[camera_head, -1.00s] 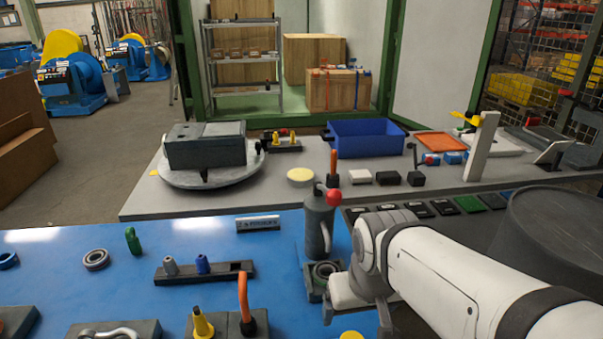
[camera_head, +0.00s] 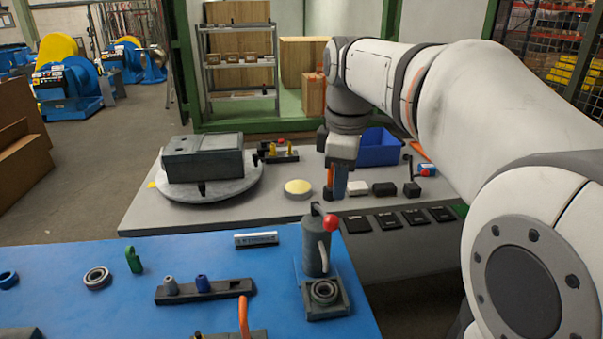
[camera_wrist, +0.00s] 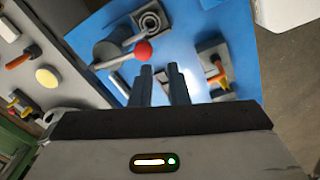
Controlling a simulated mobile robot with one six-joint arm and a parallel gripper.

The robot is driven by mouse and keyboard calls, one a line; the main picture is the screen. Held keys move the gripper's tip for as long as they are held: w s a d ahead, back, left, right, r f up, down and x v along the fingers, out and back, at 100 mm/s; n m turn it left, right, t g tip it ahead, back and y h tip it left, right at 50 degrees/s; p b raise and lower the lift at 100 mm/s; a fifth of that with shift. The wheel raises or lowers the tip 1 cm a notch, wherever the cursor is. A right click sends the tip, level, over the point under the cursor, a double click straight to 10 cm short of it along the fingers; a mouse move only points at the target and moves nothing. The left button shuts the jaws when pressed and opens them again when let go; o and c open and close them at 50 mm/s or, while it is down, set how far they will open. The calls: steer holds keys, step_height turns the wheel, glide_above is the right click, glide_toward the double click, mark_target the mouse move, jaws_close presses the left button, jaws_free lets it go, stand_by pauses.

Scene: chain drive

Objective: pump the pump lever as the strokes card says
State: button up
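The pump (camera_head: 315,250) is a dark grey upright cylinder on a square base near the blue bench's right edge. Its lever ends in a red ball (camera_head: 330,223) near the top. The strokes card (camera_head: 256,239) is a small pale sign left of the pump; its lettering is too small to read surely. My gripper (camera_head: 340,183) hangs fingers down, beyond and above the pump in the head view. In the wrist view the two fingers (camera_wrist: 160,72) are apart with nothing between them, and the red ball (camera_wrist: 143,50) shows just past their tips.
The blue bench (camera_head: 60,295) also bears a bearing ring (camera_head: 97,278), a green piece (camera_head: 133,260) and a dark peg holder (camera_head: 225,292). The grey table (camera_head: 240,213) behind holds a turntable with a grey box (camera_head: 205,160) and a blue bin (camera_head: 380,150).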

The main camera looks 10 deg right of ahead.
mark_target(332, 216)
steer(key=w+r+n, duration=0.1)
steer(key=r, duration=0.1)
steer(key=w+r+n, duration=0.2)
steer(key=w+r+n+p, duration=0.1)
steer(key=r, duration=0.1)
steer(key=shift+w+r+n+g, duration=0.1)
steer(key=shift+w+n+g, duration=0.05)
steer(key=shift+n+g, duration=0.15)
jaws_close()
step_height(332, 216, down, 14)
steer(key=shift+f+p, duration=0.1)
steer(key=shift+p, duration=0.4)
